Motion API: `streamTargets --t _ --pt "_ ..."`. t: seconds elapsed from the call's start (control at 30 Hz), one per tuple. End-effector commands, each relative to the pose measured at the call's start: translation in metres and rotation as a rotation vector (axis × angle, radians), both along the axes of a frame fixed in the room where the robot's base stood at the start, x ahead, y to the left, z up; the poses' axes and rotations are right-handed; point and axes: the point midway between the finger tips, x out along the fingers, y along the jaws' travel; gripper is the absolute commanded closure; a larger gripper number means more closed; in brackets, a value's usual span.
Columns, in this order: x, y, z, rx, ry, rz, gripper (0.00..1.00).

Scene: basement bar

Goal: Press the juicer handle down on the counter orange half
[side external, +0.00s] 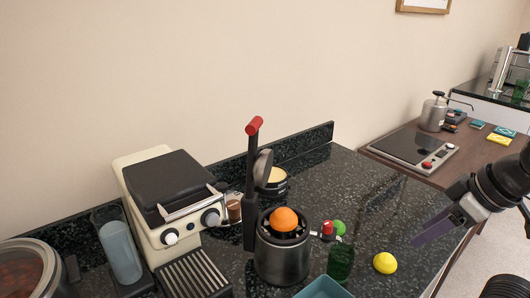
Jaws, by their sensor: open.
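The juicer (281,262) is a dark metal cylinder on the black speckled counter. An orange half (284,219) sits on top of it, dome up. The juicer's black lever stands upright at the left of the cylinder, with its red handle (254,125) at the top. A grey press cup (263,167) hangs on the lever, raised above and behind the orange half. My gripper (430,228) is at the right edge of the counter, open and empty, well apart from the juicer and its handle. The gap between its fingers is hard to see from this side.
A cream appliance with a black top (172,205) stands left of the juicer. A green glass (341,262), a lime (339,228), a yellow ball-like fruit (385,263) and a teal container (322,288) are at its right and front. The counter (375,205) is clear toward the back right.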

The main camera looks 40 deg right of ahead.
Motion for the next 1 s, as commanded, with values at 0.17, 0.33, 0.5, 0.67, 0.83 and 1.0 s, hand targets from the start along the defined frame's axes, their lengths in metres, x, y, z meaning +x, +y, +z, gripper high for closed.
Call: streamTargets --t 0.17,0.33,0.5,0.67,0.83,1.0 --pt "-0.013 -0.026 0.015 -0.219 0.092 0.195 0.45" --pt "-0.004 -0.064 0.053 -0.511 0.279 0.448 0.45" --pt "0.029 -0.090 0.100 -0.788 0.503 0.704 0.45" --pt "0.084 -0.089 0.150 -1.055 0.738 0.922 0.45" --pt "0.148 -0.047 0.193 -1.321 0.960 1.080 0.45" --pt "0.201 0.033 0.213 -1.572 1.124 1.157 0.45"
